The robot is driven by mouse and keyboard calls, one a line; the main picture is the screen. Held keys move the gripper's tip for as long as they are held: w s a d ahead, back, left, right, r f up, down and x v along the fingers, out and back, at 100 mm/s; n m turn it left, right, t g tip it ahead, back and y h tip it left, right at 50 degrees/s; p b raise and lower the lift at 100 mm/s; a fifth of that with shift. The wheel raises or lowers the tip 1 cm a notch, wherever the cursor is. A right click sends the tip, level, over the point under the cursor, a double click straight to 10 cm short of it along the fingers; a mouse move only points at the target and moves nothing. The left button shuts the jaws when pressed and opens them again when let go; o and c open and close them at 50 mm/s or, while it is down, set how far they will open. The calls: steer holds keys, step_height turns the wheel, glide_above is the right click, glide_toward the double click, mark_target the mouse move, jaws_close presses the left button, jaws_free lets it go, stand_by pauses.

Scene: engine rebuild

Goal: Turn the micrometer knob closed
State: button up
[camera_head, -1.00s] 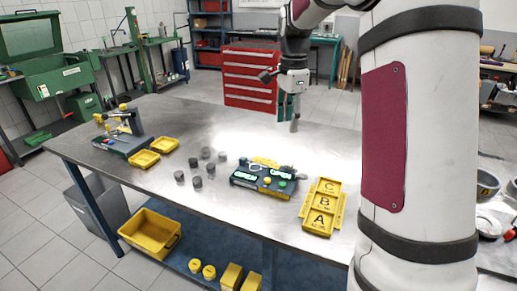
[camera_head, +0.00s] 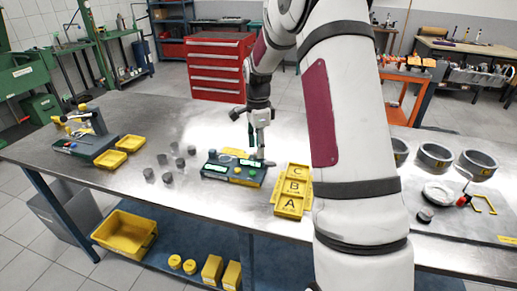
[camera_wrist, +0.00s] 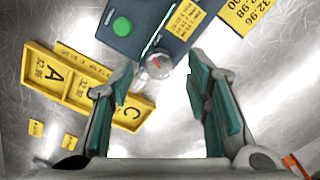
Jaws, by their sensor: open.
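The micrometer knob (camera_wrist: 158,66) is a small silver round part with a red mark, at the end of a dark measuring device (camera_wrist: 134,38). In the head view the device (camera_head: 219,170) sits on the steel table with lit green displays, and the gripper hides most of its knob end. My gripper (camera_head: 259,153) points down over that right end. In the wrist view my gripper (camera_wrist: 160,78) is open, with one green-padded finger on each side of the knob and gaps between. I cannot tell the exact height of the fingertips relative to the knob.
A yellow A-B-C tray (camera_head: 291,203) lies close to the right of the device. Several grey cylinders (camera_head: 172,161) stand to its left. Yellow number labels (camera_wrist: 241,12) lie beside the device in the wrist view. Grey rings (camera_head: 435,155) are at the far right.

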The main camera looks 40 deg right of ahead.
steer(key=shift+f, duration=0.85)
steer(key=shift+c, duration=0.3)
jaws_close()
